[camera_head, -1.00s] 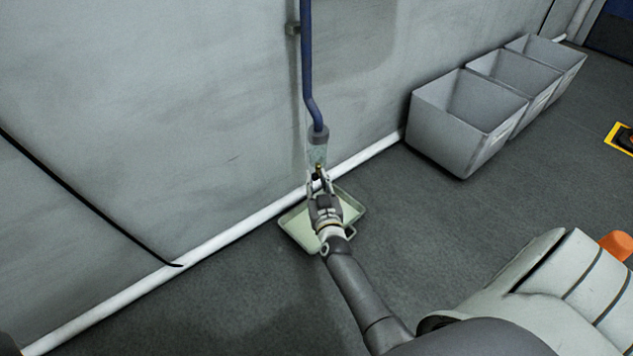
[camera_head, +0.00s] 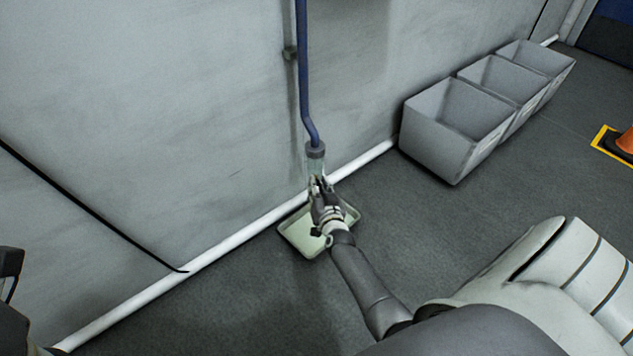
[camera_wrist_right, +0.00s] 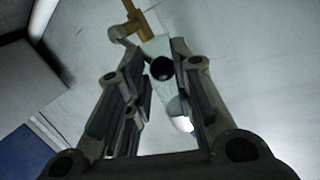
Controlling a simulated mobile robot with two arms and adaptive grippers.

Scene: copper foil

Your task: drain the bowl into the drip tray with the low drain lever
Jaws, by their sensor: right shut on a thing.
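The clear bowl (camera_head: 315,166) hangs under a grey cap at the end of the blue pipe (camera_head: 304,80) on the wall. My right gripper (camera_head: 318,184) is at its lower end, shut on what looks like the low drain lever, which the fingers hide in the head view. In the right wrist view a brass fitting (camera_wrist_right: 130,27) shows beyond the fingertips, and a pale part with a dark round hole (camera_wrist_right: 162,69) lies between the fingers. The drip tray (camera_head: 295,238) is on the floor below, partly covered by my gripper. At the left edge, a dark part of my left gripper (camera_head: 10,263) shows, its jaws unclear.
Several grey open bins (camera_head: 440,150) stand along the wall at the right. A white pipe (camera_head: 225,240) runs along the wall's foot. The floor between the tray and bins is clear.

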